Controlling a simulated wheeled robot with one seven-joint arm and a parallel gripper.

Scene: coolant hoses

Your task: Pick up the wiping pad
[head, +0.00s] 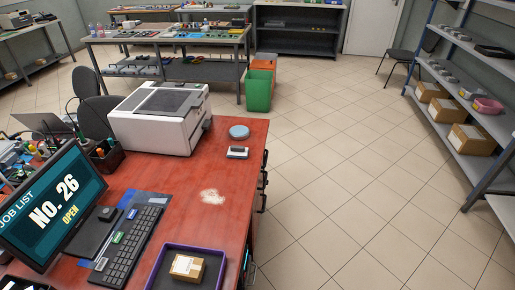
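Two small things lie on the red desk (180,210) near its right edge, and I cannot tell for sure which is the wiping pad. One is a small block (237,153) with a dark top and a pale base. The other is a round, flat blue-grey disc (239,132) just behind it. They lie close together but look apart. A pale, powdery smear (212,197) is on the desk in front of them. My gripper is not in view.
A white printer-like machine (160,118) stands left of the two things. A purple-rimmed tray (152,280) with a small carton (187,267), a keyboard (127,245) and a monitor (52,207) are nearer. A green bin (258,92) stands behind the desk. The tiled floor (345,185) to the right is clear.

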